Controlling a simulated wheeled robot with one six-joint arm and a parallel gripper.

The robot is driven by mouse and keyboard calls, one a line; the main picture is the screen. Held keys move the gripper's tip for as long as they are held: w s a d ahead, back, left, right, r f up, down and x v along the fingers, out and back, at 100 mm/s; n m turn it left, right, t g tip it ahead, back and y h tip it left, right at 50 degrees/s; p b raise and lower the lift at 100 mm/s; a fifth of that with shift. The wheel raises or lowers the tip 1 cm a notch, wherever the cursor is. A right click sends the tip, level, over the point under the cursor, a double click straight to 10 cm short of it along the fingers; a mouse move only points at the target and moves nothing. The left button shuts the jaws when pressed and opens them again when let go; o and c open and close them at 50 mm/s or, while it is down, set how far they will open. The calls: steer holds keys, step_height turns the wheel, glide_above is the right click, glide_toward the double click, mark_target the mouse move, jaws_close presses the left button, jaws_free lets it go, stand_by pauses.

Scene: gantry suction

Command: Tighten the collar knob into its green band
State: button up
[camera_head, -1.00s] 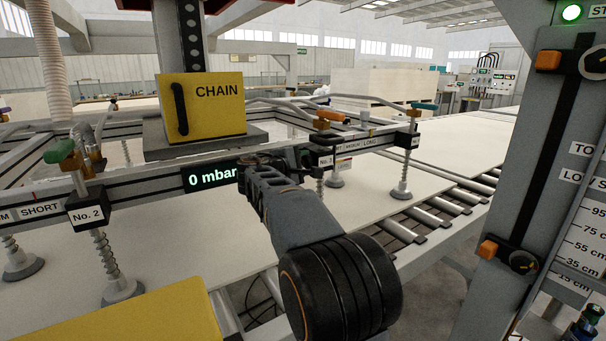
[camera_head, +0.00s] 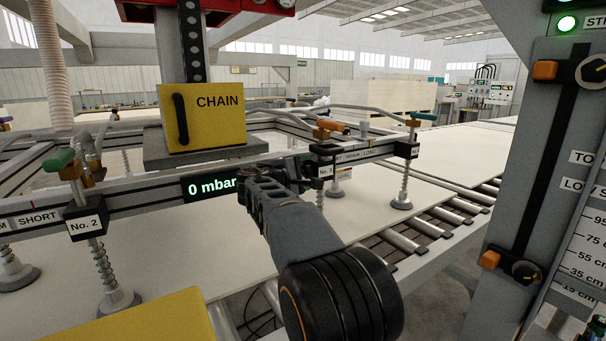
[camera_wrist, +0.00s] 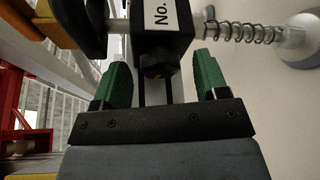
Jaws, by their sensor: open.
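The No. 3 collar (camera_head: 325,171) is a dark block on the gantry crossbar, with an orange-handled valve above it. In the wrist view it is a black block (camera_wrist: 163,38) with a white "No." label. In the head view my arm reaches up to the collar and hides the knob. No green band can be made out on it.
The No. 2 collar (camera_head: 86,224) with a green-handled valve (camera_head: 59,160) is at left. A yellow CHAIN box (camera_head: 207,117) stands above the bar, and a display (camera_head: 212,187) reads 0 mbar. Spring suction cups hang over a pale board (camera_head: 150,265). A control post (camera_head: 520,190) stands at right.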

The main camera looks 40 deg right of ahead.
steer(key=shift+a, duration=0.15)
steer(key=v, duration=1.3)
steer(key=shift+a+p, duration=0.25)
steer(key=shift+p, duration=0.1)
steer(key=shift+s, duration=0.15)
